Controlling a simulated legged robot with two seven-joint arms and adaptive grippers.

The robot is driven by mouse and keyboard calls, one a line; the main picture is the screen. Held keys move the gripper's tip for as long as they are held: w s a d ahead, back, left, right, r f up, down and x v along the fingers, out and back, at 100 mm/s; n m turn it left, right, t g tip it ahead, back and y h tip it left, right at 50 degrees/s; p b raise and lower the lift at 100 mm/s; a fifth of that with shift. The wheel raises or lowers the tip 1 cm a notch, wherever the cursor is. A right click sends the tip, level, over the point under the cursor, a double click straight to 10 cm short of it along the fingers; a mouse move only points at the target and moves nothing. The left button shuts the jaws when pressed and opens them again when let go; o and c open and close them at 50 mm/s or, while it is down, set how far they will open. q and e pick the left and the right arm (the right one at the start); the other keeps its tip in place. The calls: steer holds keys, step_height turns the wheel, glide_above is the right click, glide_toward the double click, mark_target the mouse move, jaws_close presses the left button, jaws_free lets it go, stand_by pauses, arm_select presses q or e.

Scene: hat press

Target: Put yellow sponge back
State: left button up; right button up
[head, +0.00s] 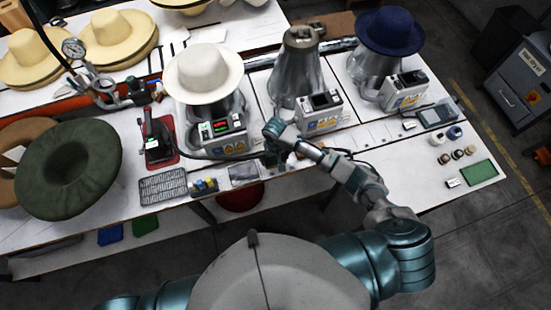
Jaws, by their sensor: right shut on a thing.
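My right gripper (277,135) is above the white worktable (375,148), in front of the middle press. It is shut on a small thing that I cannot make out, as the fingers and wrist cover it. A small blue-and-yellow item (205,186) lies at the table's front edge, left of the gripper and apart from it; I cannot tell whether its yellow part is the sponge. My left gripper is out of view.
A white hat (203,70) and a navy hat (391,30) sit on presses. A green hat (68,170) stands at left. A black grid mat (163,186) and a grey pad (243,172) lie along the front edge. A green mat (478,172) lies at right.

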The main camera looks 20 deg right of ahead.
mark_target(275, 159)
steer(key=shift+w+d, duration=0.2)
steer(key=shift+w, duration=0.2)
steer(key=shift+w+f, duration=0.1)
steer(key=shift+f, duration=0.1)
steer(key=f, duration=0.3)
steer(key=shift+a+f, duration=0.1)
steer(key=shift+a, duration=0.15)
steer(key=shift+d, duration=0.1)
steer(key=o, duration=0.8)
steer(key=shift+d, duration=0.15)
step_height(275, 159, up, 12)
steer(key=shift+r, duration=0.1)
